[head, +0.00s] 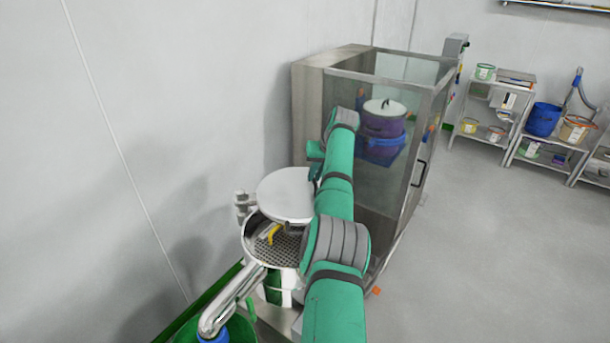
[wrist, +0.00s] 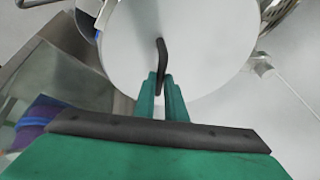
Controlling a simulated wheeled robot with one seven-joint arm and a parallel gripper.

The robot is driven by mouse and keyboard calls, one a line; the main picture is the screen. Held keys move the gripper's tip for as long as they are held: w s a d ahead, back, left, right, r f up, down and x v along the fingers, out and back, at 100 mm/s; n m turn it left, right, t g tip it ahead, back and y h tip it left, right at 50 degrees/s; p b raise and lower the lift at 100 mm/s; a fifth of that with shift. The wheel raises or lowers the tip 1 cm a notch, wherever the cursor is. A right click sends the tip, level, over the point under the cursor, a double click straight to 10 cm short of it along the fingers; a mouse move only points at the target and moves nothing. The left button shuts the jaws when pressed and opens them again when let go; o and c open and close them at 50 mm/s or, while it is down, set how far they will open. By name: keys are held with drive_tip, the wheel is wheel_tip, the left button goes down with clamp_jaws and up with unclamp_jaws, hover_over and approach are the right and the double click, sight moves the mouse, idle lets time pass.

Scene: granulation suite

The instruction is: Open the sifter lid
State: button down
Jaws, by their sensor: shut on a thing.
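The sifter (head: 258,240) is a round metal drum to the left of my arm in the head view. Its perforated mesh shows through the open top, with a yellow item (head: 273,234) over it. The round grey lid (head: 287,194) is above the drum and off part of its opening. In the wrist view the lid (wrist: 200,50) fills the upper middle, with a dark handle (wrist: 162,55) on it. My gripper (wrist: 162,88) is shut on that handle. In the head view my arm hides the fingertips and part of the sifter.
A glass-walled cabinet (head: 385,100) stands behind the sifter, with a purple lidded pot (head: 382,122) inside. A metal pipe (head: 232,300) leads to a green container (head: 235,328) at the front. Shelves with buckets (head: 543,119) stand at the far right. The floor at right is clear.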

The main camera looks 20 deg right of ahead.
drive_tip(key=shift+w+r, duration=0.15)
drive_tip(key=c, duration=1.8)
unclamp_jaws()
drive_tip(key=v, duration=1)
drive_tip(key=shift+s+d+r, duration=0.1)
drive_tip(key=shift+s+r, duration=0.15)
drive_tip(key=shift+r, duration=0.05)
